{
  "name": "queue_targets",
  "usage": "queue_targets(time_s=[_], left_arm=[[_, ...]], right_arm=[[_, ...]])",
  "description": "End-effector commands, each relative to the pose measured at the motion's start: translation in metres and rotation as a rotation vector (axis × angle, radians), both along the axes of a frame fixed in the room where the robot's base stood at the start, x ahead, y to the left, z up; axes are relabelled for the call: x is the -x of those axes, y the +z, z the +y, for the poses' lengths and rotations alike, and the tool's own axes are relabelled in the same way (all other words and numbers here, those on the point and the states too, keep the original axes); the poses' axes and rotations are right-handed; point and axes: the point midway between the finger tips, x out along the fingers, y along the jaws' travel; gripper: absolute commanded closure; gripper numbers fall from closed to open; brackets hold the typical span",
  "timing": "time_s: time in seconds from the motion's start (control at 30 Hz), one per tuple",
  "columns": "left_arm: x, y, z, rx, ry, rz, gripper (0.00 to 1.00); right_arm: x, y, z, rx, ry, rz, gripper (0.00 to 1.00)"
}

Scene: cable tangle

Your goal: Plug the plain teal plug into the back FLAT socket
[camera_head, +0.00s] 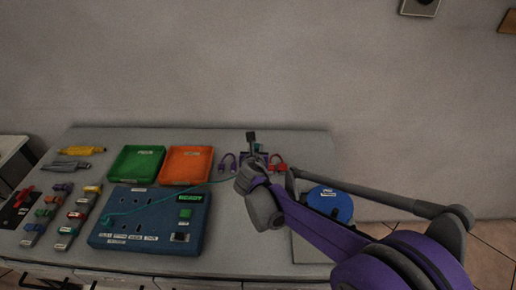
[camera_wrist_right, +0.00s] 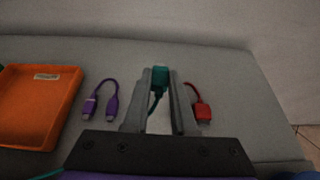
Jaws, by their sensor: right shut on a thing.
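My right gripper (camera_head: 254,148) is shut on the teal plug (camera_wrist_right: 158,80), which sits between its fingers in the right wrist view. It is above the back right part of the table in the head view. A thin teal cable (camera_head: 160,203) runs from near the gripper leftward to the left part of the blue socket panel (camera_head: 100,240). The panel has several dark sockets and small labels too small to read, so I cannot tell which is the back FLAT socket. My left gripper is not in view.
A purple cable (camera_wrist_right: 104,98) and a red cable (camera_wrist_right: 200,104) lie either side of the gripper. An orange tray (camera_head: 187,181) and a green tray (camera_head: 138,178) stand behind the panel. Small coloured parts (camera_head: 75,215) line its left. A round blue thing (camera_head: 330,203) lies at right.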

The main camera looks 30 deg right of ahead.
Motion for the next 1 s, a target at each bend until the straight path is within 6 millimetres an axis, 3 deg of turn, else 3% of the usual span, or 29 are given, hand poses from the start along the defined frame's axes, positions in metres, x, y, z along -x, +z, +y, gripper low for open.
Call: queue_targets(time_s=[0.17, 0.3, 0.57, 0.77, 1.0], left_arm=[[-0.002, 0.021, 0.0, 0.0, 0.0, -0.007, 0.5], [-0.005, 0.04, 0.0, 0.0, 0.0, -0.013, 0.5], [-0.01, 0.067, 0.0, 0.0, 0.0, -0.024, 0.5], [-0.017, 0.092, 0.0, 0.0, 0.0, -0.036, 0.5], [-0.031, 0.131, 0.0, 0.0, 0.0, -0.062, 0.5]], right_arm=[[-0.026, 0.002, 0.032, -0.08, -0.114, 0.106, 1.0], [-0.047, -0.004, 0.071, -0.21, -0.296, 0.236, 1.0], [-0.068, -0.013, 0.142, -0.544, -0.665, 0.412, 1.0], [-0.077, -0.011, 0.214, -0.897, -0.94, 0.471, 1.0], [-0.077, 0.008, 0.325, -1.353, -1.149, 0.433, 1.0]])
